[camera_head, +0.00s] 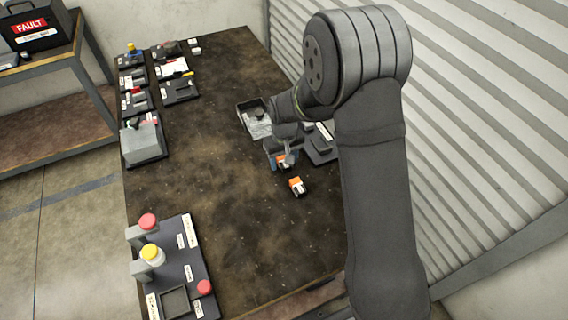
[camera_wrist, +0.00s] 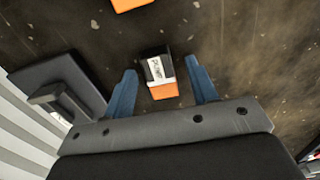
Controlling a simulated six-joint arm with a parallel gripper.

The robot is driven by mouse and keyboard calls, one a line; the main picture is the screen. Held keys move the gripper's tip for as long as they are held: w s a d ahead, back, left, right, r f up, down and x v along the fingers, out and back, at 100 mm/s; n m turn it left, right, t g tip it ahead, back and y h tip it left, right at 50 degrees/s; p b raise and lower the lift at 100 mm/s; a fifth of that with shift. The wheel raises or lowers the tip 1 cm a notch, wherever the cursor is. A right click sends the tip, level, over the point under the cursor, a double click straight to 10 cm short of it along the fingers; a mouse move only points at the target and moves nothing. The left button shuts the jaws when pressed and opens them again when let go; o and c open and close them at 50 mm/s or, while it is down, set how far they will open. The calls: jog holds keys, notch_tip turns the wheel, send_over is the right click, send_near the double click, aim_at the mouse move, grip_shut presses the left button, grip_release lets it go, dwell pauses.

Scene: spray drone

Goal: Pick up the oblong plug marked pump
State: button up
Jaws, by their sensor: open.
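The oblong plug marked pump (camera_wrist: 158,70) lies on the dark bench, with a black body, a white label and an orange end. In the wrist view it sits between the two blue fingers of my gripper (camera_wrist: 160,65), with a gap on each side. My gripper is open and holds nothing. In the head view my gripper (camera_head: 282,154) hangs low over the bench and partly hides an orange and white plug (camera_head: 285,160) between its fingers.
A second orange plug (camera_head: 297,187) lies close by, nearer the bench front. A grey tray (camera_head: 247,106) stands behind my gripper and a dark block (camera_head: 320,150) stands right of it. A button panel (camera_head: 176,265) is at front left. Several small stations line the far left; mid-bench is clear.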

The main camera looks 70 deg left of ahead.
jog(key=shift+c, duration=0.4)
jog(key=c, duration=1)
jog(key=shift+r, duration=0.1)
